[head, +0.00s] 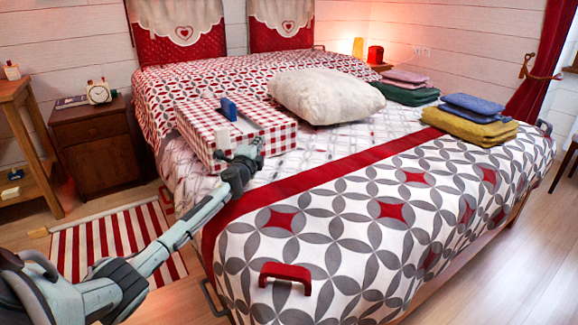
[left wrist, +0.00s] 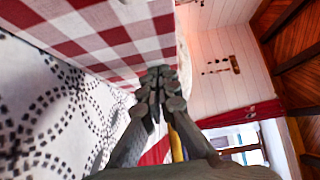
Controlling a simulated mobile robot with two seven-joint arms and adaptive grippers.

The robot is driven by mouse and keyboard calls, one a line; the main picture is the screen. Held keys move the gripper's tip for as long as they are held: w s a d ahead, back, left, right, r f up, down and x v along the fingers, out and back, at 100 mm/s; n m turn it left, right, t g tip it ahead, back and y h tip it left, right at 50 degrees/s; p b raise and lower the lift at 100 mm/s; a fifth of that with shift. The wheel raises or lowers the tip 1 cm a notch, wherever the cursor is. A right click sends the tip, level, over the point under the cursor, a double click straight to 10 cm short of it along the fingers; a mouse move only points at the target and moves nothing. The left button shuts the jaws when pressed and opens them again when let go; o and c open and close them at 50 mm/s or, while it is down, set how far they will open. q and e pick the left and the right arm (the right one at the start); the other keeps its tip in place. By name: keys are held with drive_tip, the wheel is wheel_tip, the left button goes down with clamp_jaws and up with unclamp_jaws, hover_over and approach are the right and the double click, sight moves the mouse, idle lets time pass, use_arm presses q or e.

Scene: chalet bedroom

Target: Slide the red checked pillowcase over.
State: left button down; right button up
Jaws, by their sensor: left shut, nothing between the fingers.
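The red checked pillowcase (head: 265,130) lies on the bed, box-shaped, left of a fluffy white pillow (head: 325,95). A small blue block (head: 229,109) and a small white piece (head: 222,136) show at the pillowcase. My left gripper (head: 247,152) is at its near edge. In the left wrist view the fingers (left wrist: 160,82) are shut and empty, close to the checked cloth (left wrist: 105,35). I cannot tell whether they touch it. My right gripper is not in view.
Folded towels lie at the bed's right: a green and pink stack (head: 405,92) and a blue and yellow stack (head: 470,120). A red handle (head: 285,272) is at the bed's near end. A nightstand (head: 95,150) stands left.

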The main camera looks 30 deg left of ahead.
use_arm(q)
drive_tip(key=v, duration=1.2)
drive_tip(key=shift+s, duration=0.1)
